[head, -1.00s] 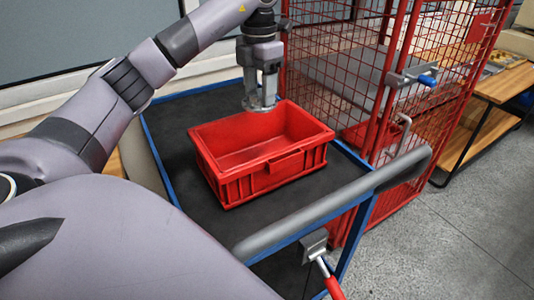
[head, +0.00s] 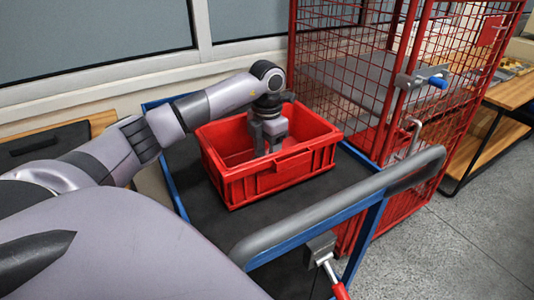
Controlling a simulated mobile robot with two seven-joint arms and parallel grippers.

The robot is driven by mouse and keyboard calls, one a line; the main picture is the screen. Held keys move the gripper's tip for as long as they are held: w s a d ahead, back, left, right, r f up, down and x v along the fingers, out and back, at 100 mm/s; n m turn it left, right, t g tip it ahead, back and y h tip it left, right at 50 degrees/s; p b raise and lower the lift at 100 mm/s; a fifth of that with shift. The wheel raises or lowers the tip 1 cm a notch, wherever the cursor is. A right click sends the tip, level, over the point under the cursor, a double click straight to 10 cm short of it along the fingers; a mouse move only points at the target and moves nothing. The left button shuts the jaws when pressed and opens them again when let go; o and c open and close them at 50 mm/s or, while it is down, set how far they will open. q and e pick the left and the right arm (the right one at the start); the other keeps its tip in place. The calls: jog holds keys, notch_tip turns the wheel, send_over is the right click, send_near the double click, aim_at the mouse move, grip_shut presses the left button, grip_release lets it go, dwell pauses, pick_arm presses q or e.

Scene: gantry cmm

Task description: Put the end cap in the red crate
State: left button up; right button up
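The red crate (head: 285,172) stands upright on the dark top of a blue-framed cart. My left gripper (head: 267,148) reaches down into the crate from above, with its fingertips low inside, near the front wall. The end cap cannot be made out now; the fingers and the crate's front wall may hide it. Two grey fingers show, but I cannot tell whether they are shut on the end cap. My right gripper is not in view.
The cart (head: 205,216) has a grey handle bar (head: 330,208) across its near right side. A red mesh cage (head: 345,60) stands close behind and right of the crate. A wooden bench (head: 497,115) is at the far right. Cart top is bare around the crate.

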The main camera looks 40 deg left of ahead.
pick_arm(q)
jog(key=shift+f, duration=0.4)
jog(key=shift+f, duration=0.2)
jog(key=o, duration=1.2)
jog(key=shift+r, duration=0.15)
notch_tip(320, 180, up, 12)
